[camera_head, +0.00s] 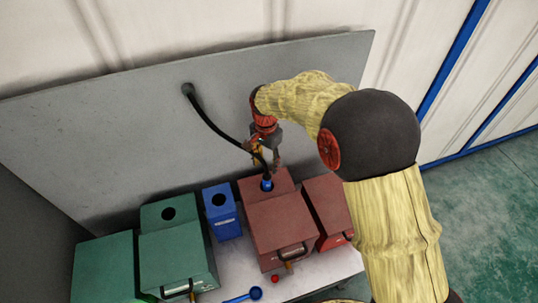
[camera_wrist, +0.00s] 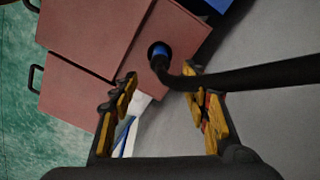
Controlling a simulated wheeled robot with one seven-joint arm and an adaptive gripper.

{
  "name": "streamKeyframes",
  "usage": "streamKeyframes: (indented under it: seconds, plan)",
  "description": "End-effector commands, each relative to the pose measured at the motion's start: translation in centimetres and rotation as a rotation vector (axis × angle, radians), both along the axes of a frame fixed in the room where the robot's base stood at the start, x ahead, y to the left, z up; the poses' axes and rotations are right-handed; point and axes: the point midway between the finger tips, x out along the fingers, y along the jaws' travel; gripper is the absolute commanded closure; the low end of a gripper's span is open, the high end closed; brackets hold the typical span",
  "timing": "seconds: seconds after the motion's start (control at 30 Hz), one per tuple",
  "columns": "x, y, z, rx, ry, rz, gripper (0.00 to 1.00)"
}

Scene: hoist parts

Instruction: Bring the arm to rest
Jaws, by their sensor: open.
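My yellow arm (camera_head: 395,230) reaches over the red box (camera_head: 285,225) from the right. My gripper (camera_head: 262,158) is above that box, in front of the grey panel. In the wrist view my gripper (camera_wrist: 160,78) is open, with its two fingers apart. A black hose (camera_head: 212,123) runs from the panel down to the red box. Its blue end (camera_head: 267,185) sits in the hole on the box top. In the wrist view the hose (camera_wrist: 250,78) passes close to the right fingertip; I cannot tell whether they touch.
A second red box (camera_head: 327,208) stands at the right. A blue box (camera_head: 222,212) and green boxes (camera_head: 177,250) stand at the left. A blue ladle-like item (camera_head: 256,293) and a small red ball (camera_head: 275,279) lie on the light table. The grey panel (camera_head: 90,150) rises close behind.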

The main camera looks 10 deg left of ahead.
Motion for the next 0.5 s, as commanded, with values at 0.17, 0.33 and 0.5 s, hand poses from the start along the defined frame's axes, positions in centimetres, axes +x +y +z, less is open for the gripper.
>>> streamKeyframes:
  seconds: [0.17, 0.33, 0.5]
  plan:
    - [-0.01, 0.0, 0.21, 0.0, 0.0, 0.0, 0.54]
    - [0.0, 0.0, 0.2, 0.0, 0.0, 0.037, 0.54]
    - [-0.77, -0.4, -0.5, -0.007, 0.015, 0.184, 0.54]
